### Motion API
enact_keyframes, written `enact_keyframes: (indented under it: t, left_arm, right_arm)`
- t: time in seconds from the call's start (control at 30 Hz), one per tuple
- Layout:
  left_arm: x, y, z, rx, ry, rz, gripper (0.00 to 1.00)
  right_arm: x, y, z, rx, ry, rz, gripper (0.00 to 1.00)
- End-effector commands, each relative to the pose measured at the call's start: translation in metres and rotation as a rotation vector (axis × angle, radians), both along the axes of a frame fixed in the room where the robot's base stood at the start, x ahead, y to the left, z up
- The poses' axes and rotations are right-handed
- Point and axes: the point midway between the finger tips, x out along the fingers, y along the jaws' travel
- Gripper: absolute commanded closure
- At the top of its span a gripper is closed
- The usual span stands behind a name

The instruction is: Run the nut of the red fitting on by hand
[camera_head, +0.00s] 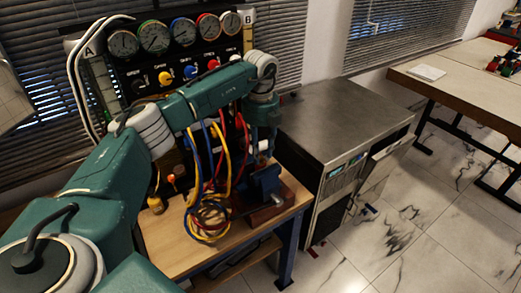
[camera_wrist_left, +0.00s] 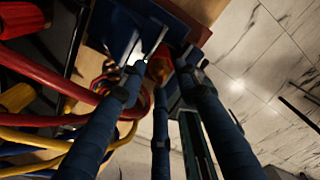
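My left arm reaches across the panel in the head view, and its left gripper (camera_head: 262,150) points down above the blue vise (camera_head: 265,183). In the left wrist view its dark fingers (camera_wrist_left: 160,82) stand apart. A small reddish-orange part (camera_wrist_left: 158,69), perhaps the red fitting, shows between and beyond the fingertips, close to the vise (camera_wrist_left: 122,30). I see gaps at its sides; contact is not clear. A red hose (camera_wrist_left: 60,110) curves in from the left of that view. The nut cannot be told apart from the fitting. My right gripper is not in view.
Gauges (camera_head: 155,37) and coloured knobs line the panel. Blue, yellow and red hoses (camera_head: 208,215) hang in loops over the wooden bench (camera_head: 180,255), left of the vise. A grey metal-topped cabinet (camera_head: 335,120) stands close on the right. Marble floor is open beyond.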

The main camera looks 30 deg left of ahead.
Motion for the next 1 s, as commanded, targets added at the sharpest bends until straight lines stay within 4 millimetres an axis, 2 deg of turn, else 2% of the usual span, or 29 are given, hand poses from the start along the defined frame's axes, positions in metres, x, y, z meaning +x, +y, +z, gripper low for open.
enact_keyframes:
  t: [0.03, 0.17, 0.2, 0.73, 0.77, 0.83, 1.0]
  left_arm:
    - [0.0000, 0.0001, 0.0002, 0.000, 0.000, 0.000, 0.72]
    - [0.0001, 0.0001, 0.0004, 0.000, 0.000, 0.000, 0.98]
    - [0.0001, 0.0001, 0.0004, 0.000, 0.000, 0.000, 1.00]
    - [0.0006, 0.0000, 0.0011, -0.001, -0.001, -0.073, 1.00]
    - [0.0006, 0.0000, 0.0011, -0.001, -0.001, -0.073, 0.83]
    - [0.0006, 0.0000, 0.0011, -0.001, -0.001, -0.073, 0.70]
    - [0.0005, 0.0000, 0.0009, -0.001, -0.001, -0.073, 0.68]
  right_arm:
    - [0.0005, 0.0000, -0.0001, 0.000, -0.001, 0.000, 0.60]
    - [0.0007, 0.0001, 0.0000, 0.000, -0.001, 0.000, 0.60]
    - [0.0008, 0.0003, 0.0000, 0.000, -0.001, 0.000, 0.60]
    - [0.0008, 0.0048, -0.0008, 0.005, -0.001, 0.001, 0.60]
    - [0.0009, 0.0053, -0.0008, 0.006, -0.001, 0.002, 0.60]
    - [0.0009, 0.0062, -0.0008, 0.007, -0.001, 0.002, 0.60]
    - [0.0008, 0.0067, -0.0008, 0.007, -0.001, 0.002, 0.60]
